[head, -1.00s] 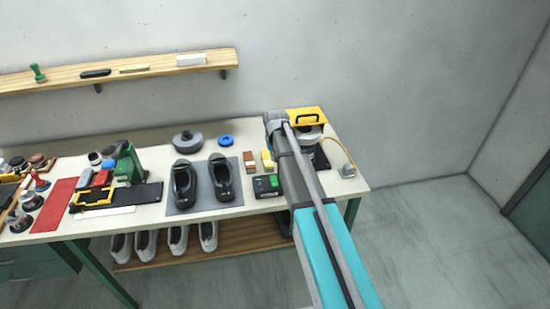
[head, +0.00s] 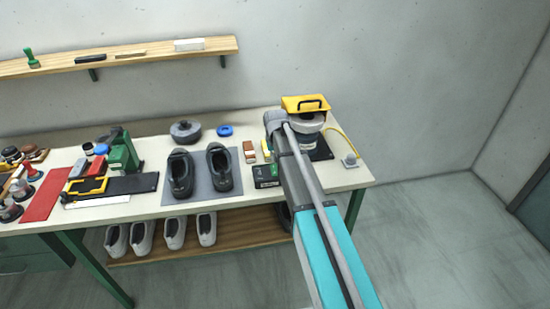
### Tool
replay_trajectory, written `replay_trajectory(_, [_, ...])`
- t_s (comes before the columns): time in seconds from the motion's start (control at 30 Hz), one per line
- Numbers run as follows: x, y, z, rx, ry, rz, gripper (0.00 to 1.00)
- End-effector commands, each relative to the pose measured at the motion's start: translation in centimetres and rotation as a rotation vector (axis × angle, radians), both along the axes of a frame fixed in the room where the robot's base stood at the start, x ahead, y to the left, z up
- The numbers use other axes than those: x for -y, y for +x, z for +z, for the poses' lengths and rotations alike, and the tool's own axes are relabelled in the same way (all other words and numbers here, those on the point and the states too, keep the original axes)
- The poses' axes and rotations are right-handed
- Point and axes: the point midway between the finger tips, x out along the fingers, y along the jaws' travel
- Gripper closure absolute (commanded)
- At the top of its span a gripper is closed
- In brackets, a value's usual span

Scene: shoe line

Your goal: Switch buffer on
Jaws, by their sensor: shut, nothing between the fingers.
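A machine with a yellow hood (head: 306,104) and a round grey body (head: 308,123) stands on a dark mat (head: 321,150) at the right end of the workbench; I take it to be the buffer. A yellow cable (head: 343,138) runs from it to a small grey fitting (head: 350,161) near the bench's right edge. My grey and teal arm crosses in front and covers the machine's left and lower parts. No switch on it can be made out. My gripper's fingers do not show; the arm hides them.
A black box with a green top (head: 265,175) sits just left of my arm. Two dark shoes (head: 180,175) stand on a grey mat (head: 203,188), with a lidded grey pot (head: 186,131) behind. A wooden shelf (head: 150,57) is on the wall. The floor at right is clear.

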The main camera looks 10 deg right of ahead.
Motion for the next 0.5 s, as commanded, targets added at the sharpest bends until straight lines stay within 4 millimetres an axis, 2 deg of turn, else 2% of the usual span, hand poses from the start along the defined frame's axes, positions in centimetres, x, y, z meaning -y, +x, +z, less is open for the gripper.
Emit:
replay_trajectory(0.03, [0.0,0.1,-0.8,0.0,0.0,0.0,1.0])
replay_trajectory(0.2, [0.0,0.3,-2.1,0.0,0.0,-0.001,1.0])
replay_trajectory(0.5, [0.1,0.6,-3.6,-0.001,0.001,-0.001,1.0])
